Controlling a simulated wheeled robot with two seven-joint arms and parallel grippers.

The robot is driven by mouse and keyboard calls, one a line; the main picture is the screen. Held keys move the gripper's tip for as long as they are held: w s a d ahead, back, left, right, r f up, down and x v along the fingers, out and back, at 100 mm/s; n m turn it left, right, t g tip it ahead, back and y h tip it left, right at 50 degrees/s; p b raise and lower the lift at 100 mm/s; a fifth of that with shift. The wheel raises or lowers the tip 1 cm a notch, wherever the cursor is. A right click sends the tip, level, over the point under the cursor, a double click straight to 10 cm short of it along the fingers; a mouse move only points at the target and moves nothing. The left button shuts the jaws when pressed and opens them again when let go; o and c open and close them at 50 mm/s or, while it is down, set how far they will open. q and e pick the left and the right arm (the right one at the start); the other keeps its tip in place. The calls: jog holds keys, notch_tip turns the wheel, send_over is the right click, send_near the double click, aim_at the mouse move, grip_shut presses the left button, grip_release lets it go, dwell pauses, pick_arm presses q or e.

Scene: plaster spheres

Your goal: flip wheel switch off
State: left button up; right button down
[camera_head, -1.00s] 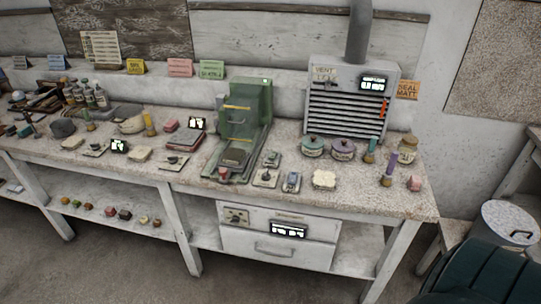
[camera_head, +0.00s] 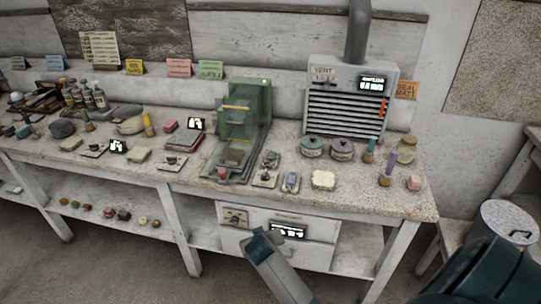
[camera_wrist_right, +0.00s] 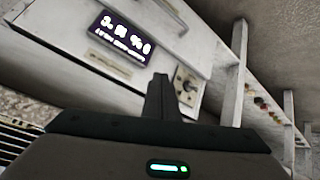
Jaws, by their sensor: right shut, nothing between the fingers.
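No label that I can read marks a wheel switch. A plate with a small dark switch or knob (camera_head: 235,217) sits on the left of the white unit under the bench. It also shows in the right wrist view (camera_wrist_right: 186,84), just right of my fingers. Its setting is too small to tell. On the bench, small toggle plates stand near the green machine (camera_head: 243,115), one of them a grey toggle (camera_head: 265,179). My right gripper (camera_head: 262,238) is shut and empty, in front of the white unit, below and right of the knob plate. Its fingers (camera_wrist_right: 158,92) show in the wrist view. My left gripper is not in view.
The white unit has a lit display (camera_head: 288,230) and a drawer (camera_head: 280,250). The bench edge (camera_head: 330,207) overhangs it. Jars, a vent box (camera_head: 345,100) and several small items crowd the bench top. A metal bin (camera_head: 505,222) stands at right.

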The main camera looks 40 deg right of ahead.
jog(key=w+d+r+m+h, duration=0.1)
jog(key=w+d+r+m, duration=0.1)
jog(key=r, duration=0.6)
jog(key=w+d+r+m+t+h, duration=0.1)
jog(key=w+d+r, duration=0.3)
jog(key=r, duration=0.4)
jog(key=w+d+r+m+h, duration=0.2)
jog(key=w+r, duration=0.3)
jog(key=r, duration=0.4)
jog(key=shift+w+d+m+h, duration=0.2)
jog(key=shift+d+m, duration=0.15)
jog(key=shift+d, duration=0.05)
jog(key=shift+w+d+m+h, duration=0.15)
jog(key=shift+d+m+h, duration=0.05)
jog(key=shift+d+m, duration=0.2)
